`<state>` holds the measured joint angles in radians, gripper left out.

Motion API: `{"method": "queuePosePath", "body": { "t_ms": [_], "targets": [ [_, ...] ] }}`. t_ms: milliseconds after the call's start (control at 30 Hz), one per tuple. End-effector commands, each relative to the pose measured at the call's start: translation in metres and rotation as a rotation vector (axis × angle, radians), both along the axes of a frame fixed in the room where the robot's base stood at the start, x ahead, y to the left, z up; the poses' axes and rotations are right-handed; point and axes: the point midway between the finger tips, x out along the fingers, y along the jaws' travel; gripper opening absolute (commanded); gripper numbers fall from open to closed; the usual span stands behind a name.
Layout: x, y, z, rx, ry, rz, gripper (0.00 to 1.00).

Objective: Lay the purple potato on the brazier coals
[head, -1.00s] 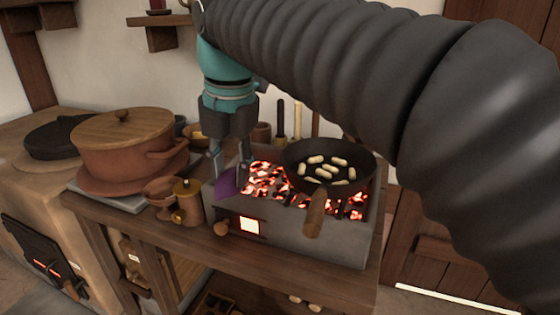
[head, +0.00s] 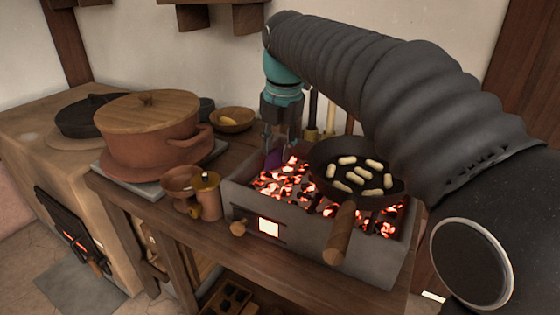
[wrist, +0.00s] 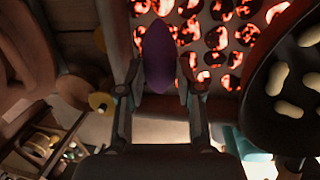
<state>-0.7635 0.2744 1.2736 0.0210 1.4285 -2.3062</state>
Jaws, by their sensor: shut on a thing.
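The purple potato (head: 273,159) shows between the finger ends of my gripper (head: 281,146) at the back left of the brazier (head: 285,226). In the wrist view, the potato (wrist: 157,55) is long and dark purple, and my gripper (wrist: 158,82) is shut on it. Its far end overlaps the glowing red coals (wrist: 215,37). The coals (head: 283,181) fill the brazier's open top. The head view does not show clearly whether the potato touches them.
A black pan (head: 329,151) with several pale pieces stands over the coals' right part, its wooden handle (head: 340,232) toward the front. A lidded clay pot (head: 150,140), a small brown bowl (head: 182,180) and a brass-lidded jar (head: 206,197) stand to the left.

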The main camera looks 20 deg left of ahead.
Motion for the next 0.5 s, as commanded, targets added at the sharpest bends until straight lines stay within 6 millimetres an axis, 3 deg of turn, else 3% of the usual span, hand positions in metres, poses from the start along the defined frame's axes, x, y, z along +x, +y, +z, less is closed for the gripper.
{"method": "queuePosePath", "body": {
  "t_ms": [167,500],
  "targets": [
    [0.006,0.002,-0.007,0.0,0.0,-0.001,0.0],
    [0.005,0.001,-0.044,0.001,-0.001,-0.001,0.0]
  ]
}}
